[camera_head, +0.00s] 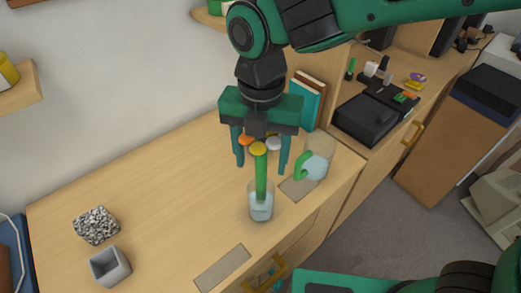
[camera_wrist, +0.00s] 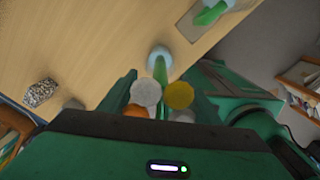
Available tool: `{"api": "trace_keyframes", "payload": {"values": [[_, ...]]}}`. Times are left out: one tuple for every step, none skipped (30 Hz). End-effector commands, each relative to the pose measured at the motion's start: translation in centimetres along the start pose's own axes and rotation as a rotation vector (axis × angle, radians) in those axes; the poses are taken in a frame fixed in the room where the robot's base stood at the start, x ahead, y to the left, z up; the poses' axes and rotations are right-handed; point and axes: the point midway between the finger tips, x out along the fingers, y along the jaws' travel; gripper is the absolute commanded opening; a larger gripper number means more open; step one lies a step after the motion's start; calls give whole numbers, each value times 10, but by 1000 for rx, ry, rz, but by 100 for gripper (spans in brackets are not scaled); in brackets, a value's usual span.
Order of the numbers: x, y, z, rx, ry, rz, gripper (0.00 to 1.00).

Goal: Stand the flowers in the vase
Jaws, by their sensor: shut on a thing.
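The bunch of flowers (camera_head: 258,149) has orange, yellow and white heads on a thick green stem. My gripper (camera_head: 262,163) points down, with a finger on each side of the bunch, and is shut on it. The stem hangs nearly upright, its lower end at the mouth of the clear glass vase (camera_head: 261,209) and seemingly inside it. The vase stands upright on the wooden counter. In the wrist view the heads (camera_wrist: 179,95) are close below the gripper, and the stem runs to the vase (camera_wrist: 160,58). The exact finger contact is hidden.
A glass jug (camera_head: 319,160) with a green handle stands close right of the vase. A grey square pot (camera_head: 110,267) and a speckled block (camera_head: 96,225) are at the left. Teal books (camera_head: 305,103) stand behind. The counter's left middle is clear.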

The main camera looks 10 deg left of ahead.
Motion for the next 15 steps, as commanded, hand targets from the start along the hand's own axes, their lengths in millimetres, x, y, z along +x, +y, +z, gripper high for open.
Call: {"api": "trace_keyframes", "payload": {"values": [[0,0,0,0,0,0,22],[0,0,0,0,0,0,22],[0,0,0,0,0,0,22],[0,0,0,0,0,0,22],[0,0,0,0,0,0,22],[0,0,0,0,0,0,22],[0,0,0,0,0,0,62],[0,0,0,0,0,0,69],[0,0,0,0,0,0,79],[0,0,0,0,0,0,79],[0,0,0,0,0,0,79],[0,0,0,0,0,0,79],[0,0,0,0,0,0,79],[0,0,0,0,0,0,79],[0,0,0,0,0,0,79]]}}
